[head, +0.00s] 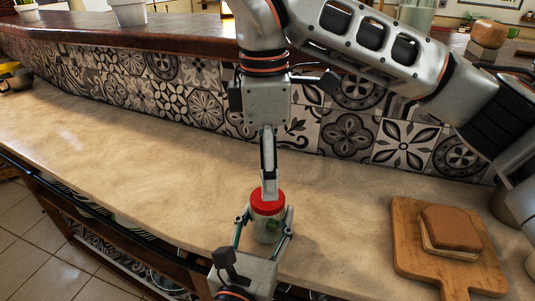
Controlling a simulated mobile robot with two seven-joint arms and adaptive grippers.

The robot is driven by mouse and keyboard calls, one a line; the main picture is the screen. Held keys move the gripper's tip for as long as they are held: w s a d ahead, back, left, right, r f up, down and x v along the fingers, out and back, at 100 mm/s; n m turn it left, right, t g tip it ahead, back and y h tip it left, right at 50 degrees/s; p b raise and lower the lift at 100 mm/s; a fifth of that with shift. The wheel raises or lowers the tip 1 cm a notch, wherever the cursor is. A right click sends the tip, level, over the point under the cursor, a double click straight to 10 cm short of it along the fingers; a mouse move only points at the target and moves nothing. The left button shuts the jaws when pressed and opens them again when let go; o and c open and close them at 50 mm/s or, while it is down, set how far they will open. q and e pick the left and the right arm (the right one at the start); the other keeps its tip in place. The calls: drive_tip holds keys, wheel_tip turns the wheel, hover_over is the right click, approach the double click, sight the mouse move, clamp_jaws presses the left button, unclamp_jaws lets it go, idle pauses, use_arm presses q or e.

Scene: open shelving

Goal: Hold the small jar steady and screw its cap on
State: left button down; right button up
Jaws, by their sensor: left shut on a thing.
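The small clear jar (268,230) stands upright near the front edge of the counter, with something green showing inside. The red cap (267,205) sits on top of the jar's mouth; I cannot tell how tightly it is seated. My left gripper (265,222) comes from below and is shut on the jar, with one finger on each side of it. My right gripper (269,188) points down from above, its tips at the red cap. Its fingers are seen edge-on and overlap, so their opening is hidden.
A wooden board (407,240) with a sandwich-like stack (450,230) lies to the right on the counter (150,150). The counter left of the jar is clear. A tiled wall (180,95) with a raised ledge (120,38) stands behind.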

drive_tip(key=n, duration=0.6)
drive_tip(key=shift+r, duration=0.15)
drive_tip(key=n, duration=0.3)
drive_tip(key=shift+r+n, duration=0.1)
drive_tip(key=shift+n, duration=0.2)
drive_tip(key=n, duration=0.5)
drive_tip(key=shift+r+n, duration=0.15)
drive_tip(key=shift+n, duration=0.15)
drive_tip(key=n, duration=0.5)
drive_tip(key=shift+r+n, duration=0.2)
drive_tip(key=shift+n, duration=0.1)
drive_tip(key=n, duration=0.5)
drive_tip(key=shift+r, duration=0.15)
drive_tip(key=n, duration=0.5)
drive_tip(key=shift+r+n, duration=0.2)
drive_tip(key=shift+n, duration=0.2)
drive_tip(key=n, duration=0.5)
drive_tip(key=shift+r, duration=0.15)
drive_tip(key=n, duration=0.4)
drive_tip(key=shift+r, duration=0.15)
